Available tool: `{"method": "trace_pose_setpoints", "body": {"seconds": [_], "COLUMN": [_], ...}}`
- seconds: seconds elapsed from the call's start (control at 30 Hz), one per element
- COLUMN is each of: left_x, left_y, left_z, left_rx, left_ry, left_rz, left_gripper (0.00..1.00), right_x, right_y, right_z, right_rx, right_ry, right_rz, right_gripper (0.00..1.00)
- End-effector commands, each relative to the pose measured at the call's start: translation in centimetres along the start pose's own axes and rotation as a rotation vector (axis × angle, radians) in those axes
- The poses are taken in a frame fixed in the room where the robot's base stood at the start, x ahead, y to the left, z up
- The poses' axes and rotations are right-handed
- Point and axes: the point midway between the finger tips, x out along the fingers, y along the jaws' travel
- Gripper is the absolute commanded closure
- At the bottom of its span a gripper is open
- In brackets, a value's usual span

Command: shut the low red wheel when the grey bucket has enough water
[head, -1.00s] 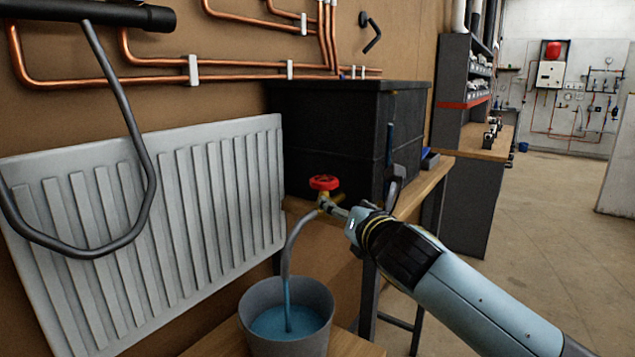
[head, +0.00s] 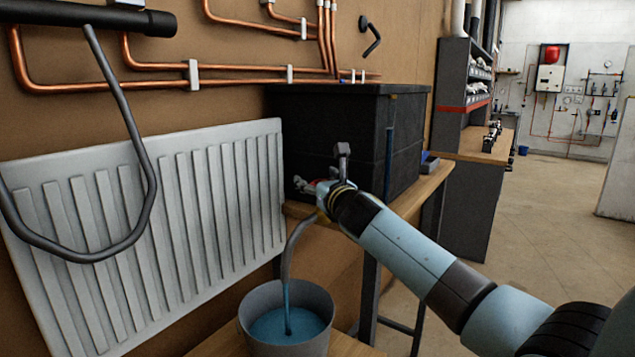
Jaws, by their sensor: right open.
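The low red wheel (head: 301,183) sits on a brass valve at the lower front of the black tank (head: 330,125); it is mostly hidden behind my right gripper (head: 327,183). My right gripper is open, close to the wheel; one finger stands up at its upper side. I cannot tell whether it touches the wheel. A grey spout hose (head: 296,247) bends down from the valve. A blue stream runs from it into the grey bucket (head: 260,338). The water surface (head: 272,326) lies clearly below the rim. My left gripper is not in view.
A white ribbed radiator (head: 150,220) hangs on the brown wall at left, with copper pipes (head: 240,76) above. A dark bent tube (head: 150,185) hangs in front of it. The tank stands on a wooden bench (head: 425,190). Open floor (head: 545,215) lies to the right.

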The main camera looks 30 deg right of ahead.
Motion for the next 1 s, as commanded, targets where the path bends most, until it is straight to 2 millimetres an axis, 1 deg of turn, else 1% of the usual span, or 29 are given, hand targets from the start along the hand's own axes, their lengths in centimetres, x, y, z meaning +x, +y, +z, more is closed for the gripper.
{"method": "trace_pose_setpoints", "body": {"seconds": [0.23, 0.63, 1.0], "left_x": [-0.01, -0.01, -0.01], "left_y": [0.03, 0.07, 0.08], "left_z": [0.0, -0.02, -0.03], "left_rx": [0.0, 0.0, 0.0], "left_ry": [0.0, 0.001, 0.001], "left_rz": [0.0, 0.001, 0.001], "left_gripper": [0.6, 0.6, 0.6], "right_x": [0.08, 0.05, 0.02], "right_y": [0.0, 0.0, 0.02], "right_z": [0.01, -0.03, -0.12], "right_rx": [0.0, 0.001, 0.001], "right_ry": [0.0, 0.001, 0.002], "right_rz": [0.0, 0.0, 0.0], "right_gripper": [0.33, 0.85, 0.98]}}
